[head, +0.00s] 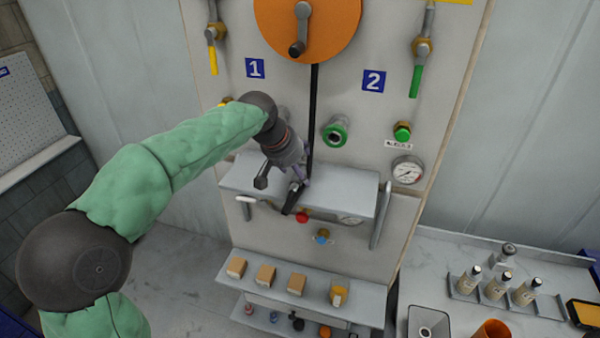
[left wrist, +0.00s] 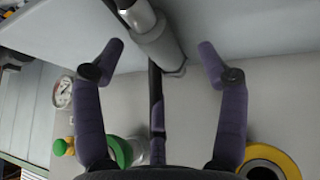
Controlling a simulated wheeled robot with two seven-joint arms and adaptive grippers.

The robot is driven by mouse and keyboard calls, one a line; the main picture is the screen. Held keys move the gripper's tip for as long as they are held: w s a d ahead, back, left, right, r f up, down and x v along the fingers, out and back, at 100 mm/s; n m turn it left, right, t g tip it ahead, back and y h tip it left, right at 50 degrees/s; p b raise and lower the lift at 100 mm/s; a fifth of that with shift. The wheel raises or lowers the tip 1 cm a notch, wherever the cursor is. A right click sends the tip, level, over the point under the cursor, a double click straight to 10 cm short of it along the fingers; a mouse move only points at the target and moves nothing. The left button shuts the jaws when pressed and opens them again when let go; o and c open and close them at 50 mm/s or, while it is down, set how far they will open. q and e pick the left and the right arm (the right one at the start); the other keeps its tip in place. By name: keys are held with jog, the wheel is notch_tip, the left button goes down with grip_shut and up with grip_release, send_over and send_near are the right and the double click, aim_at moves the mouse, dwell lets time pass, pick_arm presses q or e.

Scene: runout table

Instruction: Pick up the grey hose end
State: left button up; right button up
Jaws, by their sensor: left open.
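The grey hose end (left wrist: 152,38) is a grey cylinder at the top middle of the left wrist view. A black hose (left wrist: 157,105) runs from it down the picture. In the head view the hose (head: 313,115) hangs from the orange reel (head: 307,25) to the shelf, and my gripper hides most of the hose end. My left gripper (head: 277,192) is over the shelf; in the left wrist view (left wrist: 158,62) its fingers are open, one on each side of the hose end, with gaps between. My right gripper is not in view.
The shelf (head: 345,185) juts from the panel under my left gripper. A green-ringed fitting (head: 335,133), a green plug (head: 402,131) and a gauge (head: 407,170) stick out nearby. Below, a lower shelf (head: 365,308) carries several small boxes. A side table (head: 450,245) with bottles stands right.

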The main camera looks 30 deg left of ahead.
pick_arm(q)
jog(key=shift+x, duration=1)
jog(key=shift+r, duration=0.1)
jog(key=c, duration=1.5)
